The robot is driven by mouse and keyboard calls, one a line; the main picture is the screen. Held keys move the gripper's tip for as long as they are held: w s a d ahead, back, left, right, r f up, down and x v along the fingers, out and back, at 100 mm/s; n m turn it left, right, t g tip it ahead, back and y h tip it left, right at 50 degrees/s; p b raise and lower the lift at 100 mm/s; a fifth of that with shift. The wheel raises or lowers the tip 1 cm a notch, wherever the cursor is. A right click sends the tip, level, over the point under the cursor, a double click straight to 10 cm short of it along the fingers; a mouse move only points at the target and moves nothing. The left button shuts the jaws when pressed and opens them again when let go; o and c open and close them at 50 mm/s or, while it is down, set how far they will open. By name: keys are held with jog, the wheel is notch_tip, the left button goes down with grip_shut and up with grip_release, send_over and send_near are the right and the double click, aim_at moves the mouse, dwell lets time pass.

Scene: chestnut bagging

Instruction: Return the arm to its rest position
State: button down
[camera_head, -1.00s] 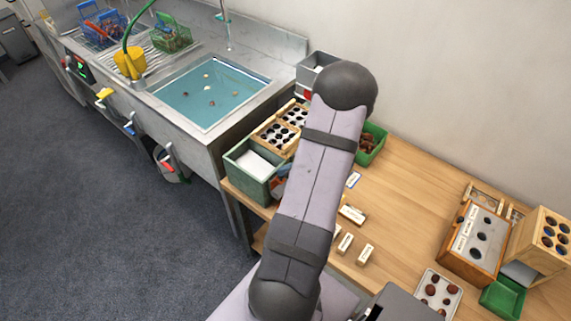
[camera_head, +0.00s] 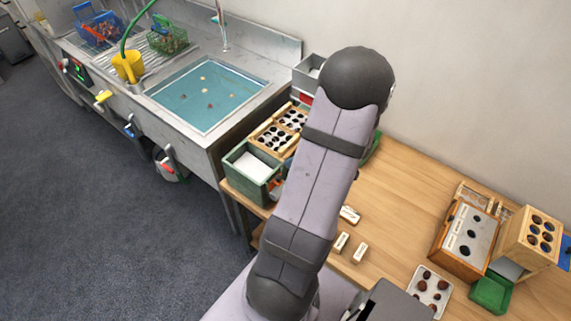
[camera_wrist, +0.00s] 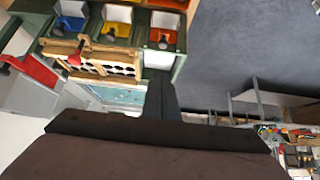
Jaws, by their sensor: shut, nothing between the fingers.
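My arm stretches across the middle of the head view, its dark elbow high over the back of the wooden table (camera_head: 400,200). The arm hides whatever lies behind it, and the gripper is not seen in that view. In the wrist view my gripper (camera_wrist: 163,97) shows as dark narrow fingers, together and with nothing between them, above a wide dark body. It is clear of the wooden rack with holes (camera_wrist: 105,58) and of the green divided holder (camera_wrist: 150,50) beyond.
A sink with water (camera_head: 205,92) stands at the left. A green bin (camera_head: 240,172) sits at the table's left edge. On the right are a wooden box with a holed top (camera_head: 462,240), a holed wooden block (camera_head: 535,238), a green tray (camera_head: 492,292) and a chestnut tray (camera_head: 430,290).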

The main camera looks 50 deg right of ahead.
jog(key=shift+v, duration=1.5)
jog(key=shift+w, duration=0.1)
